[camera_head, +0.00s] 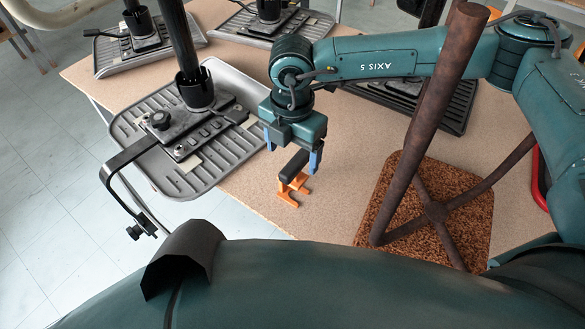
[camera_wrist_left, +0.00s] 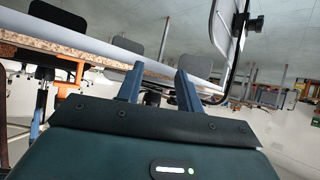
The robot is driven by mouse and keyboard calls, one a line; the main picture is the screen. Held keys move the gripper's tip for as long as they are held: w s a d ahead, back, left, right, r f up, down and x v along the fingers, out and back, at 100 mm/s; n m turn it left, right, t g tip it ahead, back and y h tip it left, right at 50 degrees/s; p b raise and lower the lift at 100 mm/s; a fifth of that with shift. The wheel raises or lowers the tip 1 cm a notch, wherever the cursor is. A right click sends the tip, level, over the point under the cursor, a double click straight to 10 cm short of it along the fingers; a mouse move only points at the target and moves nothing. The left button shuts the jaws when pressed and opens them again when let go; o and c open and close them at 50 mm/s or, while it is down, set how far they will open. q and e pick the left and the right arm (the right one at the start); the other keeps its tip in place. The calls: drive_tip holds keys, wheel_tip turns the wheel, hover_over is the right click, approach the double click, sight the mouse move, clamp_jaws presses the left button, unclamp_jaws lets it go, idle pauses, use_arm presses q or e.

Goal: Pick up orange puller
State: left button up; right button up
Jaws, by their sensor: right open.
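The orange puller (camera_head: 291,191) stands on the tan tabletop near its front edge in the head view. It has an orange forked body and a dark handle (camera_head: 294,165) on top. My right gripper (camera_head: 292,153) points down just above it, with its blue fingers apart on either side of the handle's upper end. I cannot tell whether either finger touches it. My left gripper (camera_wrist_left: 158,88) shows in its own wrist view with its two fingers apart and nothing between them. It is not visible in the head view.
A grey ribbed chair base (camera_head: 215,150) with a black post and bent lever stands left of the puller. A brown cork-like mat (camera_head: 470,200) under a rusty post and crossed legs lies to the right. Bare tabletop (camera_head: 330,215) separates puller and mat.

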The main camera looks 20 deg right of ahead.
drive_tip(key=shift+w+d+f+p, duration=0.15)
drive_tip(key=shift+f+p, duration=0.25)
drive_tip(key=shift+f, duration=1.4)
drive_tip(key=shift+w+a+f+p, duration=0.1)
drive_tip(key=shift+f+p, duration=0.25)
drive_tip(key=shift+f, duration=1.4)
drive_tip(key=shift+c, duration=0.4)
drive_tip(key=shift+r, duration=0.1)
drive_tip(key=c, duration=1.5)
